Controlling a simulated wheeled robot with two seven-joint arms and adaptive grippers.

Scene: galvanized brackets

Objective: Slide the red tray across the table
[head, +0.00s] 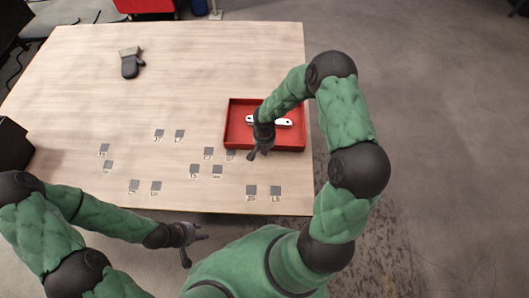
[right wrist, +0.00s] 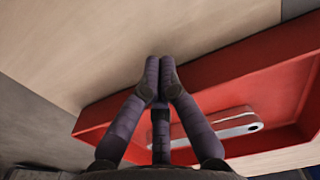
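The red tray (head: 295,142) lies near the right edge of the wooden table (head: 200,60). It holds a long pale piece (head: 284,121) with a dark hole, partly hidden by my right arm. My right gripper (head: 258,154) is at the tray's near wall, pointing down. In the right wrist view its fingertips (right wrist: 159,62) are together with nothing seen between them, and the tray (right wrist: 240,75) shows behind them. I cannot tell whether they touch the tray. My left gripper (head: 197,247) is open and empty, off the table's near edge.
Several small grey squares with pale labels (head: 195,169) lie across the near half of the table. The table's far middle is clear. The tray is close to the right edge.

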